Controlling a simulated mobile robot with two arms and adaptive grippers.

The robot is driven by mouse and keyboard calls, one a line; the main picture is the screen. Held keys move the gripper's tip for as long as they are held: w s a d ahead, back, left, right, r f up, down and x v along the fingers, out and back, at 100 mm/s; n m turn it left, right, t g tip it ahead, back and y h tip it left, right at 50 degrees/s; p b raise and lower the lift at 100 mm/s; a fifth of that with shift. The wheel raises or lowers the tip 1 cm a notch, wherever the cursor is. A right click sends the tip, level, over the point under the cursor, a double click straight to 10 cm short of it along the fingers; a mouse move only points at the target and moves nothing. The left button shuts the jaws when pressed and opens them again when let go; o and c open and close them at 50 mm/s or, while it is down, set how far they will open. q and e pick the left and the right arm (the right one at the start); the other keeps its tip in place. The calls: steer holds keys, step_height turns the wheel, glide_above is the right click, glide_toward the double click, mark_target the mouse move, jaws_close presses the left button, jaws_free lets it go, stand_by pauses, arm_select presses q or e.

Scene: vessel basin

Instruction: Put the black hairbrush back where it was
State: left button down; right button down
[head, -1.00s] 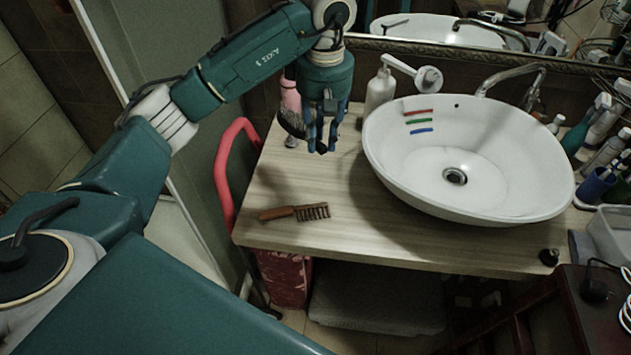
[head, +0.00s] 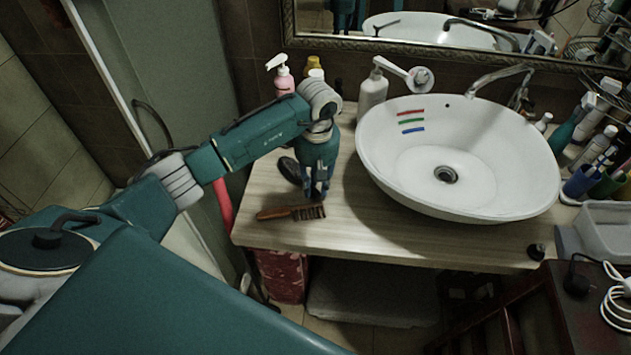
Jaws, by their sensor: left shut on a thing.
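My left gripper (head: 317,193) points down over the left part of the wooden counter (head: 375,224). It is shut on the black hairbrush (head: 289,169), whose dark rounded head shows at the left of the fingers. The fingers hide the part they grip. The gripper is just behind a brown wooden brush (head: 277,212) with dark bristles, which lies on the counter near its front left edge. Whether the black hairbrush touches the counter is hard to tell. My right gripper is not in view.
A white basin (head: 530,200) fills the counter's middle and right. A white pump bottle (head: 371,95) and a pink pump bottle (head: 283,79) stand at the back. Cups with brushes (head: 581,184) are at the right. The counter front, between brown brush and basin, is clear.

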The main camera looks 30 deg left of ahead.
arm_select(q)
steer(key=shift+f, duration=0.15)
steer(key=c, duration=1.4)
jaws_free()
steer(key=shift+r, duration=0.2)
steer(key=shift+w+r, duration=0.1)
steer(key=shift+r, duration=0.15)
step_height(320, 180, up, 12)
steer(key=b, duration=0.4)
steer(key=shift+d+f, duration=0.15)
steer(key=shift+f, duration=0.1)
